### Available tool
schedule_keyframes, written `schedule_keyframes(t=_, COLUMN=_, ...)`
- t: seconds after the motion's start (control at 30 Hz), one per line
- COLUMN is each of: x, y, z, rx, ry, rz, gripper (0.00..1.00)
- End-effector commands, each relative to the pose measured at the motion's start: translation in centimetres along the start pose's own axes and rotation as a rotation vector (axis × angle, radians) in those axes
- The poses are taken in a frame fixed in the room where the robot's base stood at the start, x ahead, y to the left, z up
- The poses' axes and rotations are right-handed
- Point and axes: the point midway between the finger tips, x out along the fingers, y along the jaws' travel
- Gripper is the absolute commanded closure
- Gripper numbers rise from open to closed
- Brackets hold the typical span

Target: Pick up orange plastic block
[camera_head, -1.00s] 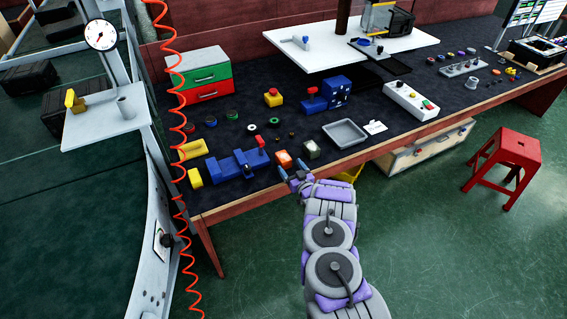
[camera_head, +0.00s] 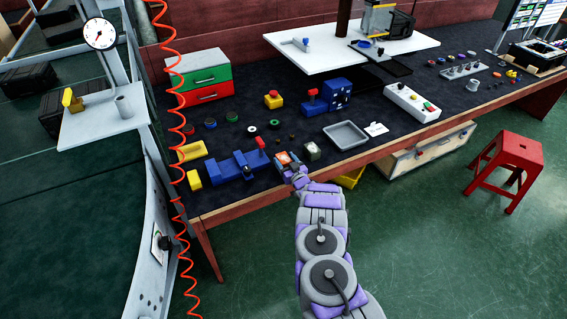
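The orange plastic block (camera_head: 283,158) sits near the front edge of the dark workbench, right of a blue vise-like device (camera_head: 235,168). My gripper (camera_head: 289,168) is at the block's near side, its fingers close to or around the block. The fingers are small and partly overlap the block, so I cannot tell whether they touch it or how far apart they are. The lower part of the block is hidden by my gripper.
A dark block with a pale top (camera_head: 312,151) stands close on the right. A grey tray (camera_head: 346,135) lies farther right. Yellow blocks (camera_head: 192,151) are at the left. A red coiled hose (camera_head: 181,215) hangs at the left, and a red stool (camera_head: 507,165) stands at the right.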

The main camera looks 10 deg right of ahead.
Motion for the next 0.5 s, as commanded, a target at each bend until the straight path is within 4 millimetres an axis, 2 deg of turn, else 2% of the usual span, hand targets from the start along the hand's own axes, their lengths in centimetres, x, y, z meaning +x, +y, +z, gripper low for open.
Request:
schedule_keyframes(t=0.07, x=0.0, y=0.0, z=-0.01, rx=0.0, ry=0.0, rz=0.0, gripper=0.42)
schedule_keyframes(t=0.4, x=-0.01, y=-0.01, z=0.02, rx=0.0, ry=0.0, rz=0.0, gripper=0.74)
schedule_keyframes(t=0.5, x=-0.01, y=0.0, z=0.02, rx=0.0, ry=0.0, rz=0.0, gripper=0.76)
